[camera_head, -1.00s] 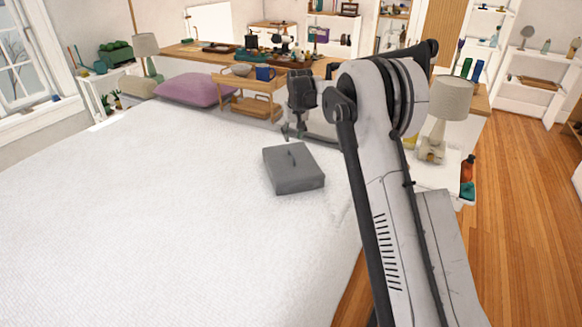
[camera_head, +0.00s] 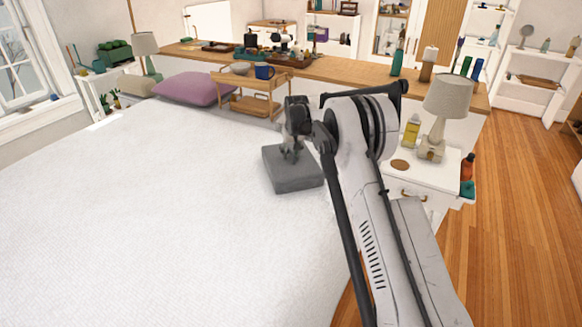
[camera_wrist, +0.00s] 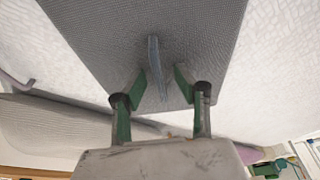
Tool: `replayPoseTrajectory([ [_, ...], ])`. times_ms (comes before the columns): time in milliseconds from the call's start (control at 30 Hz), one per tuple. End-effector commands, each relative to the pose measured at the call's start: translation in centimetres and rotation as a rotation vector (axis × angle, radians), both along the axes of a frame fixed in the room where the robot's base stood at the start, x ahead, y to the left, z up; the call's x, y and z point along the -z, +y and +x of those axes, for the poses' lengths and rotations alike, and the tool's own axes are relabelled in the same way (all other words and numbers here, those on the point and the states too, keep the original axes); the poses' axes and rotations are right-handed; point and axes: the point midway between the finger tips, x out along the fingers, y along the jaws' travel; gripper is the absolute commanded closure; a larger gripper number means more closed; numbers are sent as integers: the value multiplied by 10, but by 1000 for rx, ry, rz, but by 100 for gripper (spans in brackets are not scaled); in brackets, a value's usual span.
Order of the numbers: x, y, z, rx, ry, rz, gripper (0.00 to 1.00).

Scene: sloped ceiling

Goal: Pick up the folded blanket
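The folded blanket (camera_head: 290,178) is a flat grey square block lying on the white bed. A thin upright ridge (camera_wrist: 154,60) rises from its top in the wrist view. My gripper (camera_head: 291,155) is above the blanket, pointing down. In the wrist view my gripper (camera_wrist: 160,83) is open, with one green-padded finger on each side of the ridge and gaps to both. I cannot tell how far the tips are above the blanket's top. In the head view the ridge is hidden by my gripper.
The white bed (camera_head: 150,230) is clear to the left. A purple pillow (camera_head: 194,89) and a wooden rack (camera_head: 250,95) are behind the blanket. A white nightstand (camera_head: 425,178) with a lamp (camera_head: 447,98) and a yellow bottle (camera_head: 411,132) stands to the right.

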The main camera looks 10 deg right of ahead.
Motion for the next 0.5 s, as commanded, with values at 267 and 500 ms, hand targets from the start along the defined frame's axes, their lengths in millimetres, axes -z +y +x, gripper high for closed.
replayPoseTrajectory([
  [267, 0, 0, 0, 0, 0, 0, 81],
  [500, 0, 0, 0, 0, 0, 0, 100],
])
